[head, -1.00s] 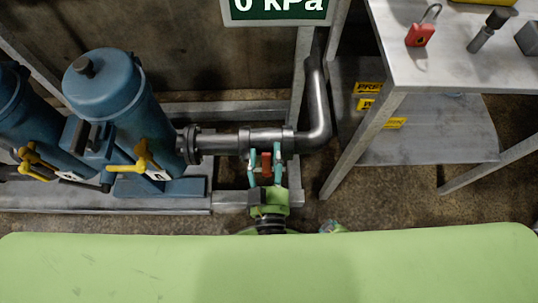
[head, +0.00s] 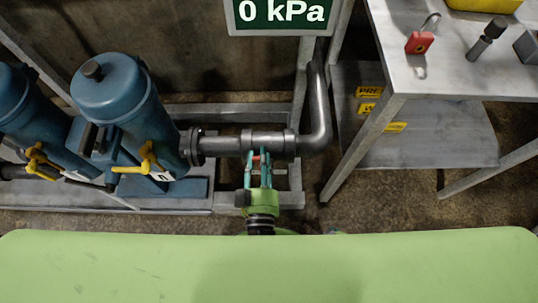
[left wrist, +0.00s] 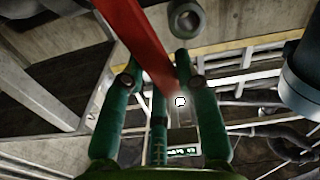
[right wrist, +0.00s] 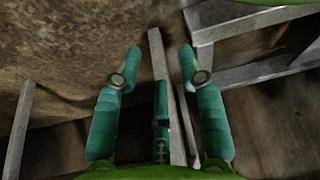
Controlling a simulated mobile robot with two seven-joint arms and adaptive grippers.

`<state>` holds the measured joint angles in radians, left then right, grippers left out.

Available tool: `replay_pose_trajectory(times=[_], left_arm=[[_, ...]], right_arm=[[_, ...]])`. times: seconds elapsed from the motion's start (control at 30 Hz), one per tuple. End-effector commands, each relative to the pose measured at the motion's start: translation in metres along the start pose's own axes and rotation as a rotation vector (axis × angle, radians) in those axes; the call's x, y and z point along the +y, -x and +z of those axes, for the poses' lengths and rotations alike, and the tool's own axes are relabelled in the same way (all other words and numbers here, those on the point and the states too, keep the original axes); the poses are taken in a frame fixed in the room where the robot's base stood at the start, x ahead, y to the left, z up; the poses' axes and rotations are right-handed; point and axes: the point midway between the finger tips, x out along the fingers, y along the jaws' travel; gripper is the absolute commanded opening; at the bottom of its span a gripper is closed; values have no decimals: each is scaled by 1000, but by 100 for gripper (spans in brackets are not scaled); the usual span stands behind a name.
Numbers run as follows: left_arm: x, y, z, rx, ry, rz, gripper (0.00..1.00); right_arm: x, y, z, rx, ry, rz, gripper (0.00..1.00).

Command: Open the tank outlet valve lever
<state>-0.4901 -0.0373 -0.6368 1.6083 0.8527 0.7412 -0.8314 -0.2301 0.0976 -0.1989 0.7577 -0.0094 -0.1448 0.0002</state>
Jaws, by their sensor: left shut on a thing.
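The red valve lever (left wrist: 146,42) runs down from the top of the left wrist view, between the green fingers of my left gripper (left wrist: 156,64). In the head view my left gripper (head: 258,160) is at the underside of the grey outlet pipe (head: 225,143), and only a small bit of red shows between its fingers. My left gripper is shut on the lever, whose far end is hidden. My right gripper (right wrist: 160,52) shows only in the right wrist view. Its fingers are apart with nothing between them.
Blue tanks (head: 125,105) with yellow handles (head: 149,157) stand at the left. A sign (head: 282,12) reads 0 kPa above the pipe. A metal table (head: 440,72) at the right bears a red padlock (head: 419,42). Frame bars (right wrist: 262,75) show near my right gripper.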

Motion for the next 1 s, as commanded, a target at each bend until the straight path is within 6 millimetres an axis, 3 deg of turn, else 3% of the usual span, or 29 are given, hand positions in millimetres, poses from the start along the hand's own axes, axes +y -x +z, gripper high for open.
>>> replay_pose_trajectory(times=[0.1, 0.27, 0.67, 0.7, 0.73, 1.0], left_arm=[[-14, 0, 0, -2, 114, -4, 0], [-26, 0, 2, -2, 225, -5, 0], [-29, 0, 3, -2, 263, -5, 0], [-29, 0, 3, -2, 262, -5, 43], [-28, 0, 3, -2, 262, -5, 55], [-28, 0, 3, -1, 262, -3, 57]], right_arm=[[-4, 8, 26, -53, -2, -5, 40], [-7, 11, 46, -91, -3, -10, 40], [-9, 8, 29, -61, -6, -12, 40], [-9, 7, 27, -57, -6, -11, 40], [-8, 7, 25, -54, -6, -11, 40], [-8, 6, 21, -48, -5, -10, 40]])
